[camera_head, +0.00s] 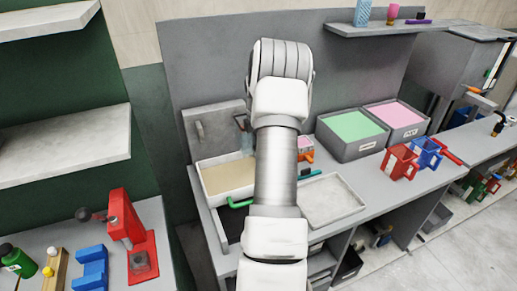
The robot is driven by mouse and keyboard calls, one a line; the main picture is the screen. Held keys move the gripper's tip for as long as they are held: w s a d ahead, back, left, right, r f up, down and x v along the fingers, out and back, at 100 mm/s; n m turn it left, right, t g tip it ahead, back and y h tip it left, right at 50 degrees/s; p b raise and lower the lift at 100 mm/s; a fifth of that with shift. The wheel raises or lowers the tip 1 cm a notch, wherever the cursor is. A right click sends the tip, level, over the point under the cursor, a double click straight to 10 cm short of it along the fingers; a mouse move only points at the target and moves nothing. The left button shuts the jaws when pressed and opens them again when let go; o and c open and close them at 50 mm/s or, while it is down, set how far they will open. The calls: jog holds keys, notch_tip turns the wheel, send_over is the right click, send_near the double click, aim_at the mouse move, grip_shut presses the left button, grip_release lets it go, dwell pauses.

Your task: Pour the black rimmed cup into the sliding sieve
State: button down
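My arm (276,170) rises through the middle of the head view, and its bent upper part stands in front of the grey back panel. My gripper does not show; it may be hidden behind the arm. I cannot make out a cup with a black rim. I cannot pick out the sliding sieve for certain. A green handle (238,204) shows just left of the arm, at the front edge of a tray of beige material (228,180). What it belongs to is partly hidden by the arm.
An empty pale tray (331,201) lies right of the arm. Behind it stand grey bins of green (354,127) and pink (397,114) material. Red (399,163) and blue (427,152) frames sit farther right. A red press (130,232) stands on the left bench.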

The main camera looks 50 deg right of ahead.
jog(key=shift+r, duration=0.1)
jog(key=shift+r, duration=1.4)
